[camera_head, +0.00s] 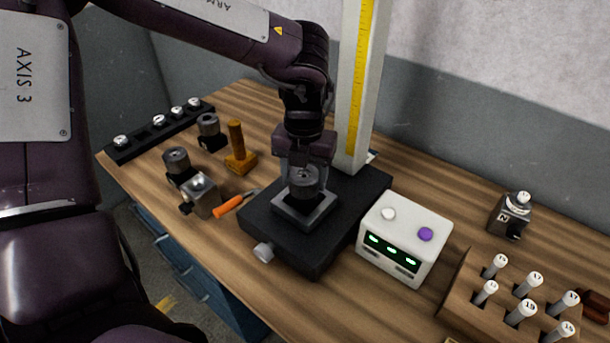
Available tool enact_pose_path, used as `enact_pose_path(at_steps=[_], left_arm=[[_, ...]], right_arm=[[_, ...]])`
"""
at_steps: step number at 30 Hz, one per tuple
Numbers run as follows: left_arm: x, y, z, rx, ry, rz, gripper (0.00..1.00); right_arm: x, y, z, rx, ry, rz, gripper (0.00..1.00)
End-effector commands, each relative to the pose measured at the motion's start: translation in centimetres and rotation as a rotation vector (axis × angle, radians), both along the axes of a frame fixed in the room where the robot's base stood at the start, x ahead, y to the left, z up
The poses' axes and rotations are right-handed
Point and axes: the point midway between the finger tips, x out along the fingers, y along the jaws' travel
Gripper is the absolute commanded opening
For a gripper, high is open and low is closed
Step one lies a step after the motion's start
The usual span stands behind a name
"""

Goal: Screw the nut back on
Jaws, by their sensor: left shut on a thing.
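My left gripper (305,180) reaches down from above and is shut on a round grey metal part (305,187). Its fingers stand either side of the part. The part is upright over a square grey plate (292,213) on the black base (296,254) of a tall column. I cannot tell for sure whether this part is the nut, and any thread under it is hidden. My right gripper is out of view.
The white column (358,80) with a yellow scale rises close behind my gripper. A white box (402,240) with green displays stands right of the base. An orange-handled tool (229,206), a wooden stand (239,150) and grey cylindrical parts lie left. A pin rack is front right.

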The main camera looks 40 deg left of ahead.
Motion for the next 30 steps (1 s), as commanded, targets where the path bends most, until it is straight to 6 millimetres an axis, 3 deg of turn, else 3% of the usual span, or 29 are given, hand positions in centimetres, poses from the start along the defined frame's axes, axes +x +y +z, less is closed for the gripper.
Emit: enact_pose_path(at_steps=[5,8,15,23,24,28,30], left_arm=[[-0.07,0.14,0.03,0.002,0.003,-0.281,0.30],[-0.07,0.15,0.02,0.002,0.003,-0.300,0.30],[-0.07,0.19,0.04,0.003,0.004,-0.540,0.30],[-0.07,0.24,0.05,0.003,0.004,-0.577,0.30],[-0.06,0.23,0.05,0.003,0.004,-0.577,0.61],[-0.05,0.17,0.04,0.002,0.003,-0.577,0.78],[-0.05,0.14,0.03,0.002,0.003,-0.578,0.81]], right_arm=[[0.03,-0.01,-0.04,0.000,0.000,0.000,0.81],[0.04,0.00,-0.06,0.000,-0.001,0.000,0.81],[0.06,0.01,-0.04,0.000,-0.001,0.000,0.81],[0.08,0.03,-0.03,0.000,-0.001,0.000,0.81],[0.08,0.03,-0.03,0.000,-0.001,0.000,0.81],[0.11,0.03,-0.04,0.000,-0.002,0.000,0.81],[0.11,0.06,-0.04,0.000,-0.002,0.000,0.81]])
